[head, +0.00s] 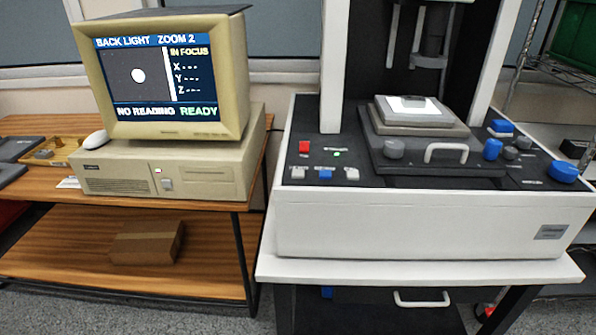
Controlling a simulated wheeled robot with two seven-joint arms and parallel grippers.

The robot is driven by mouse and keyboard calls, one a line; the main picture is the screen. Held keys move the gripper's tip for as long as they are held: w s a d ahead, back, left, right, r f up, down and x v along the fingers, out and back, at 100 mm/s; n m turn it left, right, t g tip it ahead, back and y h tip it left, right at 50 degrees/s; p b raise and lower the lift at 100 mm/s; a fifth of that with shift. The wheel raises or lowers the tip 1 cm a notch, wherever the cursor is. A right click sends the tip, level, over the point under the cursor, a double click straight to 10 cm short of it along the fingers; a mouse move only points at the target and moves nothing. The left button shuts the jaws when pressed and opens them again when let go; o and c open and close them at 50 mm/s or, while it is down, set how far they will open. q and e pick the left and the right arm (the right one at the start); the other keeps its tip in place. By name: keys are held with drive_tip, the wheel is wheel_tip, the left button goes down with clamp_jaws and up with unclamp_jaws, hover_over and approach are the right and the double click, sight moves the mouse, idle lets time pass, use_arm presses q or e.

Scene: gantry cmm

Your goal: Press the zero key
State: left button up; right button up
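The measuring machine (420,232) stands on a white bench at the right. On the left of its dark deck is a row of three small keys: a white key (298,172), a blue key (325,174) and another white key (352,173). A red key (304,147) and a small green light (337,154) are behind them. The key labels are too small to read, so I cannot tell which is the zero key. The monitor (165,78) reads "BACK LIGHT ZOOM 2", "IN FOCUS", "NO READING READY", with dashes for X, Y and Z. Neither gripper is in view.
A stage (418,118) with a lit plate sits mid-deck under the probe column (430,50). Blue and grey knobs (564,172) stand at the deck's right. A beige computer (165,165) and a mouse (95,140) are on the wooden table at left. A cardboard box (147,243) is below.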

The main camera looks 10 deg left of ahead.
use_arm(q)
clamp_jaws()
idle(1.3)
